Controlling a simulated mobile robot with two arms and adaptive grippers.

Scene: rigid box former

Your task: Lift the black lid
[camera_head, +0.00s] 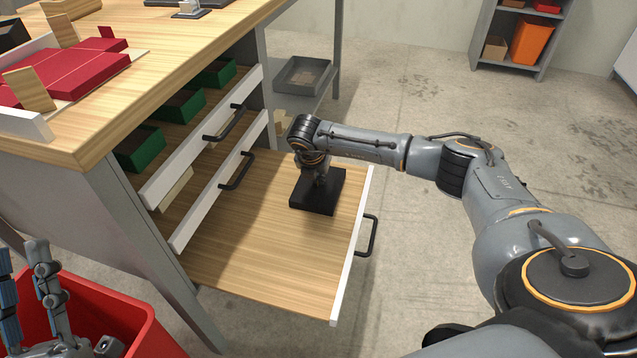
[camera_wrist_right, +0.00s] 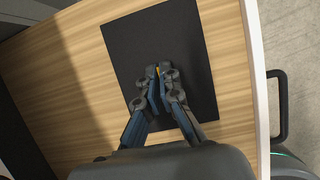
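The black lid (camera_head: 327,200) is a flat dark rectangle lying in the pulled-out wooden drawer, near its far right corner. It also fills the middle of the right wrist view (camera_wrist_right: 125,45). My right gripper (camera_head: 319,183) points down over the middle of the lid. In the wrist view its fingertips (camera_wrist_right: 159,73) are close together at the lid, with a small yellow-orange spot between them. They look closed on a small part at the lid's centre, mostly hidden by the fingers. My left gripper (camera_head: 27,262) is at the lower left, fingers apart and empty.
The drawer (camera_head: 240,250) has a white front with a black handle (camera_head: 368,236). Narrower drawers above hold green bins (camera_head: 180,106). A red bin (camera_head: 110,305) stands at lower left. Red box pieces (camera_head: 75,75) lie on the bench. The floor to the right is clear.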

